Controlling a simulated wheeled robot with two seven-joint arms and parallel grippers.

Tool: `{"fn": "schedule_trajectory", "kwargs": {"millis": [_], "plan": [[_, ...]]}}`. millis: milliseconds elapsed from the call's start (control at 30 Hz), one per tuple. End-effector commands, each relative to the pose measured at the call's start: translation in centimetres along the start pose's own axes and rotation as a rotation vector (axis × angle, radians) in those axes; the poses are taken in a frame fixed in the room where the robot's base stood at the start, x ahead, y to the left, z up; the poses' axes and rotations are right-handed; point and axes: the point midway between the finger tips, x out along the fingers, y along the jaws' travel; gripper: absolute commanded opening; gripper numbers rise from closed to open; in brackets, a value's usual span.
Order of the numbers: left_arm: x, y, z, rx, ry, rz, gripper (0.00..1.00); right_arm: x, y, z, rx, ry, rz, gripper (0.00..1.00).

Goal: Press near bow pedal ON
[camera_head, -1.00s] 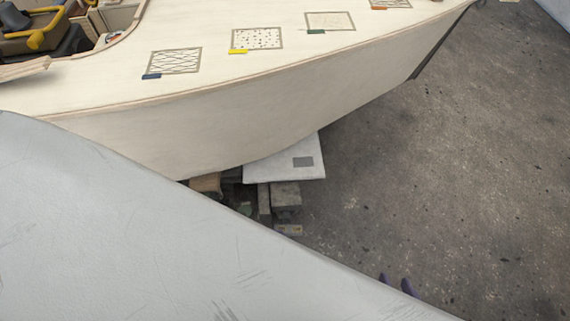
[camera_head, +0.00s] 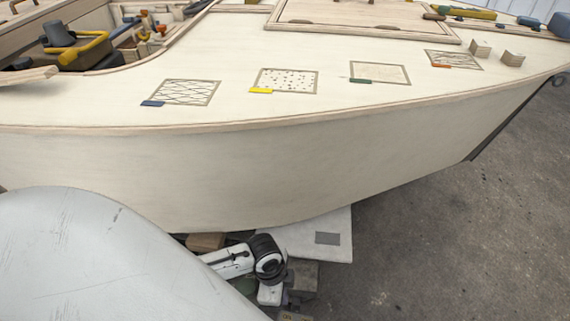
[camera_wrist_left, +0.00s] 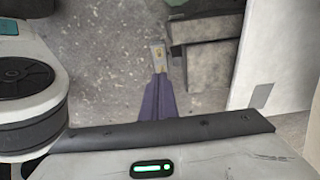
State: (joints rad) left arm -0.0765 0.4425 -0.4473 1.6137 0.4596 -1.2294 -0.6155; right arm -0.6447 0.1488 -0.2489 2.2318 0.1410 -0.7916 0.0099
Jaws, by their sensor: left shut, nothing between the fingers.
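A small pale plate with yellow marks (camera_wrist_left: 158,50), which looks like the pedal, lies on the concrete floor beside grey blocks in the left wrist view. In the head view only a sliver of it (camera_head: 292,316) shows at the bottom edge. My left gripper (camera_wrist_left: 158,78) is shut and empty; its purple fingertips point at the plate's near end and overlap it in the picture. I cannot tell whether they touch. My right gripper is not in view.
The pale plywood hull (camera_head: 200,178) overhangs the area. Grey blocks (camera_wrist_left: 205,55) stand right of the plate. A white panel with a grey patch (camera_head: 295,236) juts out under the hull. Bare concrete (camera_head: 440,255) lies open to the right.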

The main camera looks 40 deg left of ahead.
Motion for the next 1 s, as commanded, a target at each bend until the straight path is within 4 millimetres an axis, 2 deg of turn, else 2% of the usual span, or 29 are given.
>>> {"fn": "schedule_trajectory", "kwargs": {"millis": [133,233,467,700,833,1000], "plan": [[0.6,0.0,0.0,-0.001,0.001,0.000,0.00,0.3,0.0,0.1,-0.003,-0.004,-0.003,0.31],[1.8,0.0,-0.1,-0.002,0.003,0.000,0.00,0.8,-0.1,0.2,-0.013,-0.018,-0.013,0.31],[6.7,0.0,0.0,-0.003,0.003,0.000,0.00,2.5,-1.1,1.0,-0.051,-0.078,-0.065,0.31],[11.4,0.0,0.3,-0.003,0.001,-0.001,0.00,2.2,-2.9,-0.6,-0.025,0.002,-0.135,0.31],[12.8,0.0,1.2,-0.002,0.001,-0.001,0.00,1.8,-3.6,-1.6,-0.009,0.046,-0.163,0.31],[13.6,0.0,1.6,-0.001,0.002,-0.003,0.00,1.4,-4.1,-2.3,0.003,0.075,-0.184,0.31]]}}
